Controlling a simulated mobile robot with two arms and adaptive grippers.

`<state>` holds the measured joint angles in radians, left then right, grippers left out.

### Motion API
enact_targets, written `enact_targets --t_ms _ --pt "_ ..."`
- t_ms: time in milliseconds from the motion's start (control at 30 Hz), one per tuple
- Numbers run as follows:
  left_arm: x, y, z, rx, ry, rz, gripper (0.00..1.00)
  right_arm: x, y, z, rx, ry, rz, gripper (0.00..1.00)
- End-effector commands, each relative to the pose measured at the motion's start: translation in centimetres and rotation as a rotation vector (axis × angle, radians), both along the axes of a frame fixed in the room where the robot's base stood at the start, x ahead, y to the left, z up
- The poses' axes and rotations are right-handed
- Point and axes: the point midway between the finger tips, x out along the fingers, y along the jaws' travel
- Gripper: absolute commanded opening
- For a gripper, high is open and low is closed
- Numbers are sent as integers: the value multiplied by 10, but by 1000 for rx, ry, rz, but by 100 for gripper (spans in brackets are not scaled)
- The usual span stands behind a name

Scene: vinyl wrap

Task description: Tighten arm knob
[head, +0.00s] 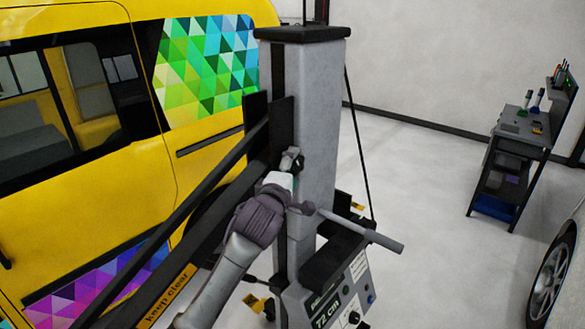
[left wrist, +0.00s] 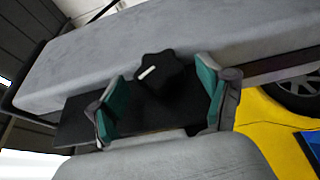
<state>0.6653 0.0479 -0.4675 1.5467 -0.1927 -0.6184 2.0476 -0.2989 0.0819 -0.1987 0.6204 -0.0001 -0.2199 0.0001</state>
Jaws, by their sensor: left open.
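The arm knob (left wrist: 155,70) is black and lobed with a white mark, and sits on a grey post (left wrist: 90,62) in the left wrist view. My left gripper (left wrist: 160,80) is open, with one teal-padded finger on each side of the knob. A gap shows between the knob and each pad; I cannot tell how deep the knob sits between them. In the head view my left gripper (head: 292,160) is at the side of the grey column (head: 318,120), by the black arm bracket. The knob cannot be made out there. My right gripper is not in view.
A yellow van (head: 205,150) with colourful triangle wrap stands close on the left. Dark bars marked "keep clear" (head: 170,296) run past my left arm. A grey handle (head: 360,228) juts right, above a panel reading 72 cm. A workbench (head: 515,150) stands far right; floor between is clear.

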Motion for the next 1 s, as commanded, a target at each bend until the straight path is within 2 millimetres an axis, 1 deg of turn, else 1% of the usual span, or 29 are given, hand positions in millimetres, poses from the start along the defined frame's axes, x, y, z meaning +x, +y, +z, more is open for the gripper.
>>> enact_targets --t_ms 33,267,300,367,400,533,667,733,800,1000 --pt "0 0 0 0 0 0 77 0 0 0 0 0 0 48" --pt "0 0 0 0 1 0 38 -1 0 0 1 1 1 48" --pt "0 0 0 0 1 0 32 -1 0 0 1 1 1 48" --pt "0 0 0 0 1 0 22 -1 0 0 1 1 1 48" --pt "0 0 0 0 1 0 19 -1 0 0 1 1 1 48" --pt "0 0 1 6 13 4 19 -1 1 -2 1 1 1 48" --pt "1 1 3 37 62 10 19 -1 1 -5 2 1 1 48" --pt "0 0 5 69 107 5 19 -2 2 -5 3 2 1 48" --pt "1 -1 9 112 162 1 19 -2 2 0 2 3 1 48" --pt "1 -1 8 199 278 1 19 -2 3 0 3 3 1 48"
